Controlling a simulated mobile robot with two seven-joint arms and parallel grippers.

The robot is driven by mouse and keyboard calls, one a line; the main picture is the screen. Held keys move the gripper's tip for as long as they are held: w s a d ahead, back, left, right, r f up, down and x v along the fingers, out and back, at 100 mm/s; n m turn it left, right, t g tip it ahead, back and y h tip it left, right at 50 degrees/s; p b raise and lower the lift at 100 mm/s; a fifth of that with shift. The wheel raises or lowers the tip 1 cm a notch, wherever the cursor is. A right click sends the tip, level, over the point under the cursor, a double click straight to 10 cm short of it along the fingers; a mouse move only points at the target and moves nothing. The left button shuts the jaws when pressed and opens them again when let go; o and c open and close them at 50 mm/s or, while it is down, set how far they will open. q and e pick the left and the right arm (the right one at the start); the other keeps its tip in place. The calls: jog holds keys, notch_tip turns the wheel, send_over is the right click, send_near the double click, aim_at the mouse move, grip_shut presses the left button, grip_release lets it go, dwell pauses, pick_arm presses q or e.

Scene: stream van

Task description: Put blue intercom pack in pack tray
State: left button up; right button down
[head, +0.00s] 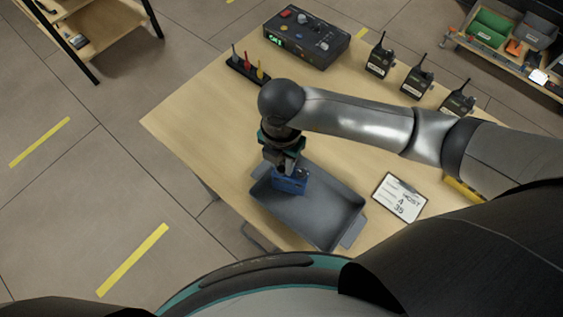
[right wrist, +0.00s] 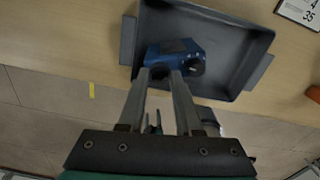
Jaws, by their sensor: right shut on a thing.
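The blue intercom pack (head: 290,182) is at the left end of the dark grey pack tray (head: 325,220) in the head view. My right gripper (head: 283,168) comes down on it from above and is shut on it. I cannot tell whether the pack touches the tray floor. The rest of the tray is empty. My left gripper is not in view.
A card (head: 399,198) lies right of the tray. Several black radios, one here (head: 380,54), stand along the table's far right side. A control box (head: 306,40) and a small holder with coloured tools (head: 248,68) are at the back. The table's left part is clear.

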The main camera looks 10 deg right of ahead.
jog(key=shift+f, duration=0.6)
jog(key=c, duration=0.6)
grip_release()
jog(key=shift+f, duration=0.15)
notch_tip(320, 180, up, 12)
jog(key=shift+p, duration=0.35)
